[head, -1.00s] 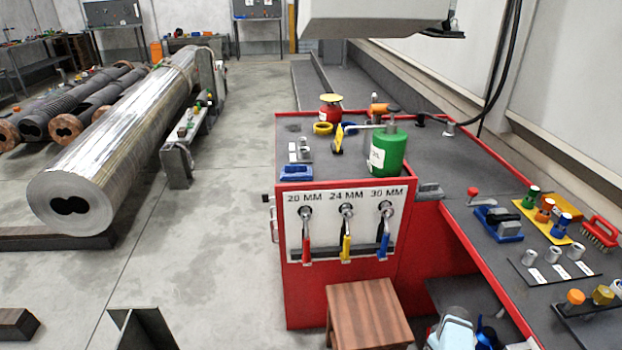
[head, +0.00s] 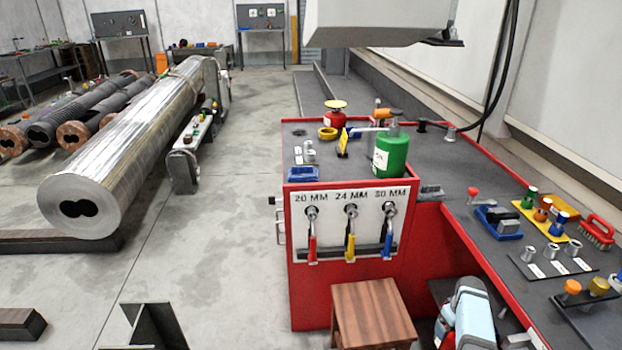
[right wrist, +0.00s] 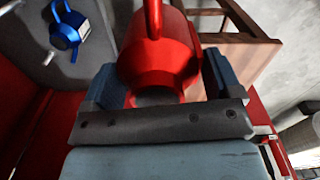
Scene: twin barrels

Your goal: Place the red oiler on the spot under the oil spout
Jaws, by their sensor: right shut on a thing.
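The red oiler (right wrist: 160,55) is between the two fingers of my right gripper (right wrist: 165,80) in the right wrist view. The gripper is shut on it, and the oiler's far end runs out of the picture top. In the head view my right gripper (head: 452,322) is low, right of the wooden stool, with a bit of the red oiler (head: 447,341) beside it. The green oil can (head: 392,155) stands on the red cabinet, its thin spout (head: 366,129) pointing left. A yellow-and-black piece (head: 344,142) stands near the spout tip. I cannot make out the spot. My left gripper is not in view.
The wooden stool (head: 372,312) stands before the red cabinet (head: 305,290) with its hanging wrenches. A blue oiler (right wrist: 68,28) lies or stands on the grey shelf in the wrist view. The long bench (head: 465,185) at right holds several tools.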

